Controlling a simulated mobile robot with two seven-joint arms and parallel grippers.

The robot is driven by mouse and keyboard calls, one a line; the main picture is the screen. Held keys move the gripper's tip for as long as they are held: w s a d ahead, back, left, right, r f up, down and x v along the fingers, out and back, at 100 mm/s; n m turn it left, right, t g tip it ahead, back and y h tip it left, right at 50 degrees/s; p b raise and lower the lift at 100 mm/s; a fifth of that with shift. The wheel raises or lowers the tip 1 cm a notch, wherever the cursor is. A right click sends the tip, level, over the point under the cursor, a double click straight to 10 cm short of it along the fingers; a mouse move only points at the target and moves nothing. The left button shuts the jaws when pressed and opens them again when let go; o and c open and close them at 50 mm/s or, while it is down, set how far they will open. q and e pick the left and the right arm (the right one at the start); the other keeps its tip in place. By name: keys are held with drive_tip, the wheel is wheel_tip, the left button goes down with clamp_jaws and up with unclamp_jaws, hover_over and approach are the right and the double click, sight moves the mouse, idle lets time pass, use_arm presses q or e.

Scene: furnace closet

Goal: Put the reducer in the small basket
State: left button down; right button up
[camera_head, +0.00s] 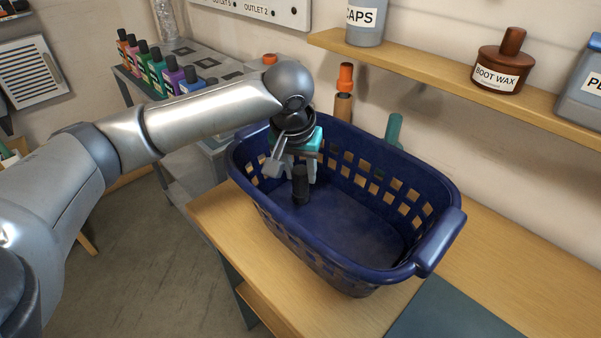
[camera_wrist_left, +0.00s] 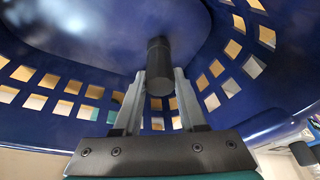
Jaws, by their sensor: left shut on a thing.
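The reducer, a dark, nearly black cylinder (camera_head: 301,190), is upright between the fingers of my left gripper (camera_head: 302,174). The gripper points down inside the blue basket (camera_head: 440,200), near its left end, and is shut on the reducer. In the left wrist view the reducer (camera_wrist_left: 159,58) sits between the two grey fingertips (camera_wrist_left: 160,86), with the basket's blue floor and pierced wall (camera_wrist_left: 70,97) around it. I cannot tell whether the reducer touches the basket floor. The rest of the basket floor looks empty. My right gripper is out of view.
The basket stands on a wooden bench (camera_head: 510,265). Behind it are an orange-capped bottle (camera_head: 344,100) and a teal object (camera_head: 394,128). A wall shelf (camera_head: 450,75) carries a boot wax bottle (camera_head: 503,65) and other containers. Coloured bottles (camera_head: 158,70) stand on a grey cart at left.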

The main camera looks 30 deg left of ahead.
use_arm(q)
drive_tip(key=shift+c, duration=2.3)
unclamp_jaws()
drive_tip(key=p+v, duration=0.3)
drive_tip(key=v, duration=0.9)
